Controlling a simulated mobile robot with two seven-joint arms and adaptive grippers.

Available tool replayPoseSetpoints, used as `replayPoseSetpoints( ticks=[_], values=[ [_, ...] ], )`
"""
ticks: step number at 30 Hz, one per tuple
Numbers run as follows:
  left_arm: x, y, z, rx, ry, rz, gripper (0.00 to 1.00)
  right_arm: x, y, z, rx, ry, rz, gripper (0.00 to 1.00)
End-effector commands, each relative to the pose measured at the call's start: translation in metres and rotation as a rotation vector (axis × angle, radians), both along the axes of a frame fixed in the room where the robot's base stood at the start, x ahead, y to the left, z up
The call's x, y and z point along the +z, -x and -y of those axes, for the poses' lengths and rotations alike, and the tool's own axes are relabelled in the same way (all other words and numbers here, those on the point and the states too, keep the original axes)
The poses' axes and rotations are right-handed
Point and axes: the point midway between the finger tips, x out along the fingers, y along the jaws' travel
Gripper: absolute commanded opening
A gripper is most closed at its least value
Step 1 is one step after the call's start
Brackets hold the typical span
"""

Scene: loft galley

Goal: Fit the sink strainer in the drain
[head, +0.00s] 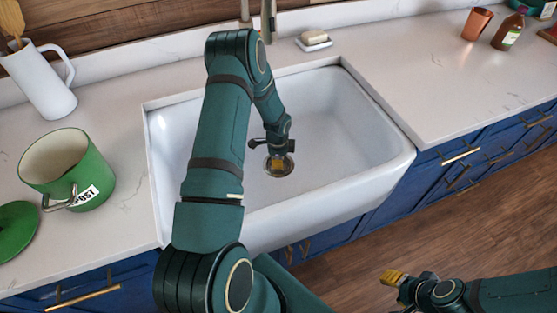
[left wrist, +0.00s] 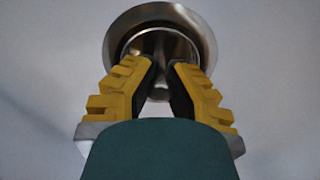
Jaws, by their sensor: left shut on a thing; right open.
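The metal drain (head: 268,172) is at the bottom of the white sink (head: 335,120). My left gripper (head: 277,161) reaches down into the sink, right over the drain. In the left wrist view, my left gripper (left wrist: 160,68) has its yellow-padded fingers closed on the shiny metal strainer (left wrist: 160,42). The strainer shows inside the wider drain ring (left wrist: 118,32), roughly centred from this angle. The fingers hide part of it, and I cannot tell whether it is seated or just above. My right gripper (head: 394,279) is open and empty, out in front of the counter, over the floor.
A green pot (head: 100,178) with its lid (head: 14,232) and a white pitcher (head: 42,85) stand on the left counter. A soap dish (head: 314,42) and the tap (head: 268,20) are behind the sink. A copper cup (head: 476,24) and a bottle (head: 508,32) stand far right.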

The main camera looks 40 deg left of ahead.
Motion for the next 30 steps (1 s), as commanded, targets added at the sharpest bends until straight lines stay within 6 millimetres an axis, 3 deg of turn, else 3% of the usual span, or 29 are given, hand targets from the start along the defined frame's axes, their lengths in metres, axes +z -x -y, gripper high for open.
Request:
replayPoseSetpoints(
  ticks=[1,3,4,17,30],
  values=[
    [0.000,0.000,0.000,0.000,0.000,0.000,0.00,0.000,0.000,0.000,0.000,0.000,0.000,0.47],
    [0.000,0.000,0.000,0.000,0.000,0.000,0.33,0.000,0.000,0.000,0.000,0.000,0.000,0.47],
    [0.000,0.000,0.000,0.000,0.000,0.000,0.39,0.000,0.000,0.000,0.000,0.000,0.000,0.47],
    [0.009,0.000,0.000,0.000,-0.001,0.001,0.39,0.000,0.000,0.000,0.000,0.000,0.000,0.47],
    [0.092,0.001,-0.002,0.001,-0.001,0.003,0.39,0.000,0.000,0.000,0.000,0.000,0.000,0.47]
  ],
)
